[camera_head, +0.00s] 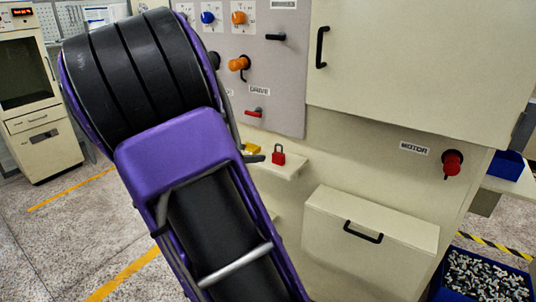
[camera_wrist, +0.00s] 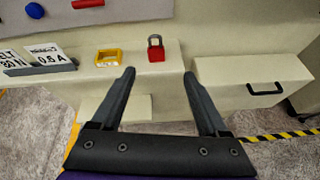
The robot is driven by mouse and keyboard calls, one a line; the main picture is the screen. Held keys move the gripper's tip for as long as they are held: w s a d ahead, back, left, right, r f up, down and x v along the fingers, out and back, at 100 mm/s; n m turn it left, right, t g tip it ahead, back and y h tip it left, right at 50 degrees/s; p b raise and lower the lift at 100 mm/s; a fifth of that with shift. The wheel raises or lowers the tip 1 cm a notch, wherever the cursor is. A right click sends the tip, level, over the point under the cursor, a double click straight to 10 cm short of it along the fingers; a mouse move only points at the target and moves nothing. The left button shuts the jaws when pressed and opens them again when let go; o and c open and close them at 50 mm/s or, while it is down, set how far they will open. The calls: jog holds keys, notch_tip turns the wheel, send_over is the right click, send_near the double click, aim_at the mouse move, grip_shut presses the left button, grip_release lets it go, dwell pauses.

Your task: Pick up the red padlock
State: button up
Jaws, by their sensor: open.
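The red padlock (camera_head: 278,155) stands upright on a small cream shelf (camera_head: 291,170) on the front of the machine. It has a red body and a dark shackle. In the wrist view the padlock (camera_wrist: 156,50) is beyond my gripper (camera_wrist: 158,74), roughly centred between the two fingertips. The fingers are open and apart, with nothing between them, and do not touch the padlock. In the head view my purple and black arm hides part of the shelf, and most of my gripper is behind it.
A yellow frame-like piece (camera_wrist: 108,57) lies on the shelf left of the padlock. A cream box with a black handle (camera_head: 363,232) juts out to the lower right. The panel (camera_head: 265,60) above carries knobs and handles. Signs (camera_wrist: 46,54) stand at the wrist view's left.

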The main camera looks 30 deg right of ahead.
aim_at(278, 149)
jog(key=w+d+f, duration=0.2)
jog(key=d, duration=0.3)
jog(key=w+d+f+n, duration=0.1)
jog(key=w+d+f, duration=0.1)
jog(key=d, duration=0.3)
jog(key=w+d+f+n, duration=0.1)
jog(key=w+d+f, duration=0.2)
jog(key=d, duration=0.2)
jog(key=shift+d+f+b, duration=0.1)
jog(key=shift+d+b, duration=0.25)
jog(key=shift+d, duration=0.05)
grip_shut()
